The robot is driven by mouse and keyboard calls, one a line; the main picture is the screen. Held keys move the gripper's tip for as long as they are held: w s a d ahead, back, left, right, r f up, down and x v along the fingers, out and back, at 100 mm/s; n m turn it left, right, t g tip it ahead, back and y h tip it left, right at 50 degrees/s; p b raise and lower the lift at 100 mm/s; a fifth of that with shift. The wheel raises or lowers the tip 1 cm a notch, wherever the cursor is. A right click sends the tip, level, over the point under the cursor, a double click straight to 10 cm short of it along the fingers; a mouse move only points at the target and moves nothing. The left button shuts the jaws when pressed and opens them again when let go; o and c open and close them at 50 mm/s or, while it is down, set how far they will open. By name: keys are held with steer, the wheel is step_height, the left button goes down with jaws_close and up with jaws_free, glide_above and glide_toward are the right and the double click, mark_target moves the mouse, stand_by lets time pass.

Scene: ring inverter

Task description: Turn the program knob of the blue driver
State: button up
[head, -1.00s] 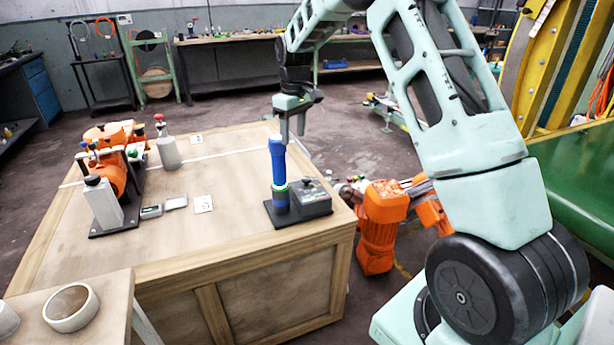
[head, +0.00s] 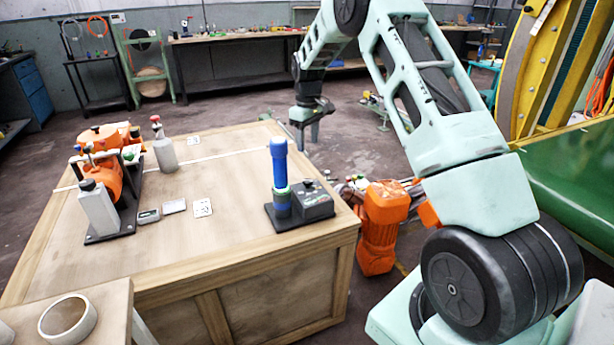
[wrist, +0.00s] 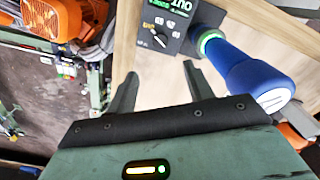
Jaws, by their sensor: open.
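The blue driver (head: 279,165) stands upright on a black base at the right side of the wooden table. A green glowing ring shows around its lower part, also in the wrist view, where the blue driver (wrist: 258,82) lies right of my fingers. A dark box (head: 312,202) beside it carries a small round knob (head: 308,184) on top. In the wrist view a dark panel (wrist: 172,24) with white markings and a small dial (wrist: 158,32) shows beyond my fingertips. My gripper (head: 308,140) is open and empty, apart from the driver and the knob. It also shows in the wrist view (wrist: 163,72).
An orange device (head: 105,180) with a white block stands at the table's left. An orange motor (head: 380,225) stands by the table's right edge.

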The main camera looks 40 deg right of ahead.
mark_target(308, 181)
step_height(308, 181, down, 13)
steer(key=shift+f+p, duration=0.2)
steer(key=shift+p, duration=0.45)
steer(key=c, duration=1)
